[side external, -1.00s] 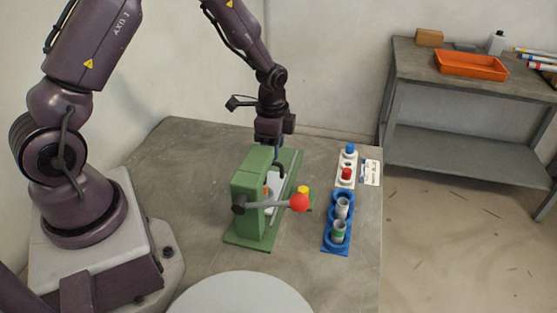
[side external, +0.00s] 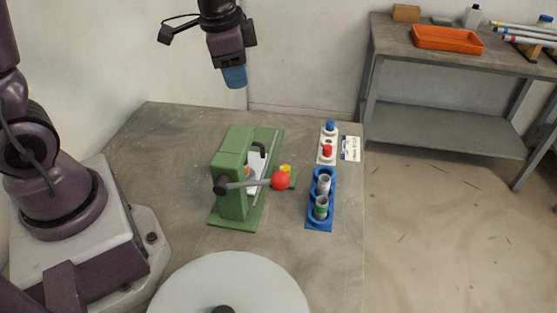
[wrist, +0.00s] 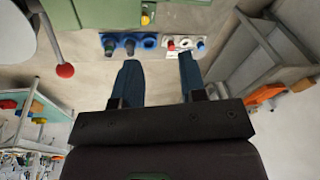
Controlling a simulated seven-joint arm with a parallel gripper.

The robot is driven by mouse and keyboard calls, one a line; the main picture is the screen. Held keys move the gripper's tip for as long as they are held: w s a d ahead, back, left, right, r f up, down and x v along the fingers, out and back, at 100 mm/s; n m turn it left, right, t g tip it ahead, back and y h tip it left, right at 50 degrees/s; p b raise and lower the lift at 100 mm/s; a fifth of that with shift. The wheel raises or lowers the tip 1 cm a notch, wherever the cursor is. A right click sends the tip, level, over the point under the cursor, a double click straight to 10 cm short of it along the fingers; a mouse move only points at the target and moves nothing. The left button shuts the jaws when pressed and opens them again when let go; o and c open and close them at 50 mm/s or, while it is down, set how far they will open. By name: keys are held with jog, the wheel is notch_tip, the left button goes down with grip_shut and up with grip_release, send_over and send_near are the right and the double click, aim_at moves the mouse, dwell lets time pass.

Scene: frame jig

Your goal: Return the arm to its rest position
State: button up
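My gripper (side external: 235,77) hangs high above the back of the table, with its blue fingers pointing down. In the wrist view my gripper (wrist: 158,75) has its two blue fingers spread apart, with nothing between them. The green frame jig (side external: 234,178) stands on the table below and is clear of the gripper. Its lever ends in a red ball (side external: 281,181), which also shows in the wrist view (wrist: 65,70).
A blue holder (side external: 320,220) with grey cylinders and a white holder (side external: 326,155) with a blue and a red knob stand right of the jig. A round pale disc (side external: 230,285) is in front. A side bench (side external: 440,135) carries an orange tray (side external: 447,39).

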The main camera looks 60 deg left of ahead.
jog(key=s+d+r+n+t, duration=0.1)
jog(key=s+d+r+n, duration=0.1)
jog(key=s+r, duration=0.2)
jog(key=s+d+r+n+t, duration=0.2)
jog(key=s+r, duration=0.3)
jog(key=s, duration=0.4)
jog(key=shift+s+d+n+h, duration=0.3)
jog(key=shift+s+n+h, duration=0.1)
jog(key=shift+n, duration=0.3)
jog(key=shift+o, duration=0.4)
jog(key=shift+r, duration=0.15)
